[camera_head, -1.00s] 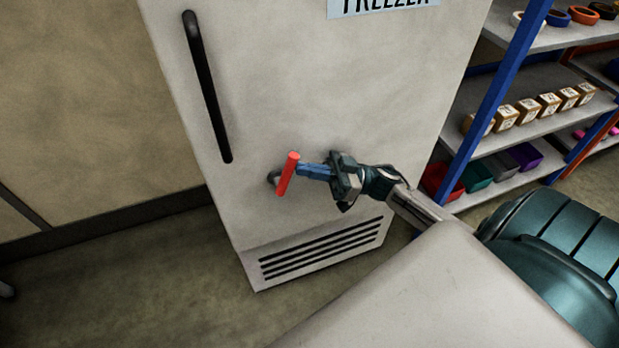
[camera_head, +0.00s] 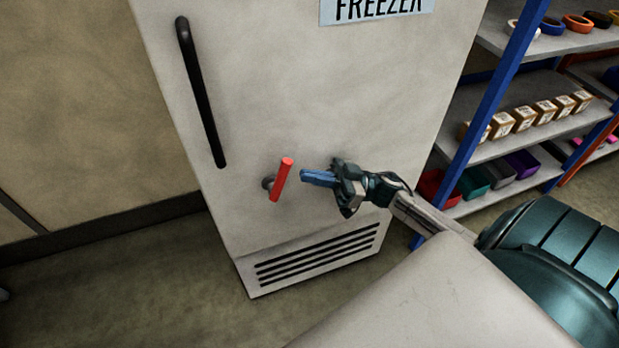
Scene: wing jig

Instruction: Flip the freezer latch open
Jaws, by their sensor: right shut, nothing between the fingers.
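The freezer (camera_head: 290,100) is a pale upright cabinet with a FREEZER label (camera_head: 375,8) and a long black door handle (camera_head: 203,100). Its latch is a red bar (camera_head: 281,180) on a dark round mount (camera_head: 268,183) at the lower part of the door. The bar stands near upright, its top leaning a little right. My right gripper (camera_head: 304,176) is shut and empty, its blue fingers pointing left at the bar. A small gap shows between the fingertips and the bar. My left gripper is not in view.
A blue-posted shelf rack (camera_head: 493,100) stands right of the freezer, holding rings, small boxes (camera_head: 523,115) and coloured bins (camera_head: 475,180). A vent grille (camera_head: 318,255) is low on the freezer. The floor (camera_head: 130,270) left of it is clear.

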